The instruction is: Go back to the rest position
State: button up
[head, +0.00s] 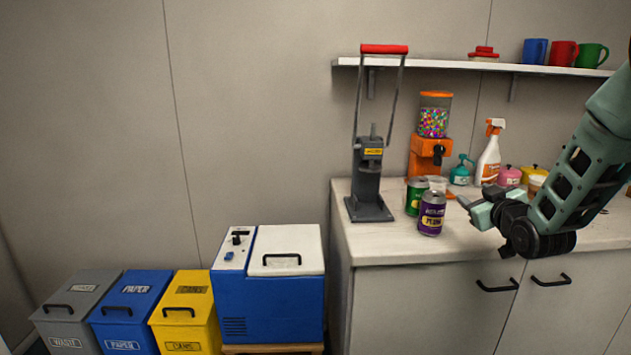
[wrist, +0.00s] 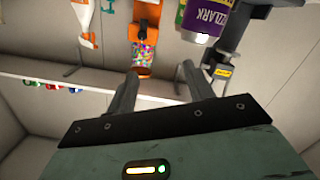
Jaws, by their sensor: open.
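My gripper (head: 472,205) is at the right in the head view, at the end of my green arm, over the front part of the counter. In the wrist view my gripper (wrist: 162,88) shows two dark fingers spread apart with nothing between them. A purple can (head: 432,213) stands upright on the counter just left of my gripper, apart from it as far as I can tell. The purple can also shows upside down at the top of the wrist view (wrist: 208,18). A green can (head: 414,195) stands behind it, partly hidden.
A grey can crusher (head: 369,180) stands at the counter's left end. An orange candy dispenser (head: 428,150), a spray bottle (head: 489,155) and small pots stand behind. A shelf (head: 450,65) with mugs runs above. A blue cooler (head: 268,295) and yellow bin (head: 185,310) stand left.

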jog(key=s+a+f+g+y+p, duration=0.15)
jog(key=s+a+g, duration=0.25)
jog(key=s+a, duration=0.5)
jog(key=s+a+g+y+p, duration=0.15)
jog(key=s+a+g, duration=0.35)
jog(key=s+a, duration=0.5)
jog(key=s+a+n+g+h+p, duration=0.1)
jog(key=s+a+g, duration=0.3)
jog(key=s, duration=2)
jog(key=n+g+h, duration=0.1)
jog(key=g, duration=0.3)
jog(key=shift+s+a+r+n+h+p, duration=0.2)
jog(key=shift+s+r+n+h+p, duration=0.1)
jog(key=shift+s+n+p, duration=0.1)
